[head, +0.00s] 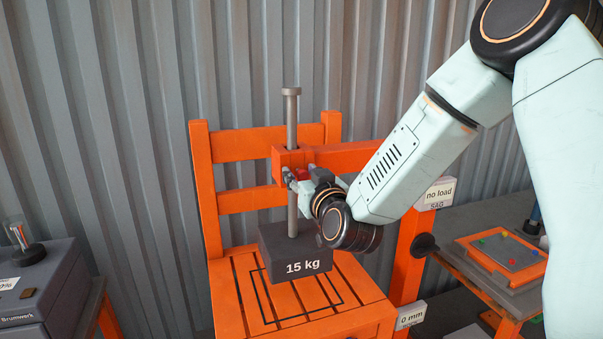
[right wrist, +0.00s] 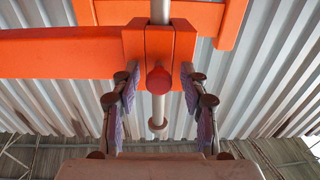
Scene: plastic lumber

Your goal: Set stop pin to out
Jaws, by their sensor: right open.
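The stop pin shows as a round red knob (right wrist: 158,80) on the face of an orange guide block (right wrist: 184,42). In the head view a bit of the red knob (head: 304,174) shows beside the guide block (head: 291,157). My right gripper (right wrist: 160,82) is open, with one finger on each side of the knob. Gaps show between the fingertips and the knob. In the head view the right gripper (head: 296,179) is at the guide block, partly hidden by its own wrist. My left gripper is not in view.
A grey rod (head: 291,115) runs through the guide block to a dark 15 kg weight (head: 296,253) above an orange slatted chair (head: 240,300). An orange post (head: 407,255) with a "no load" sign (head: 438,193) stands right. A grey machine (head: 45,285) is left.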

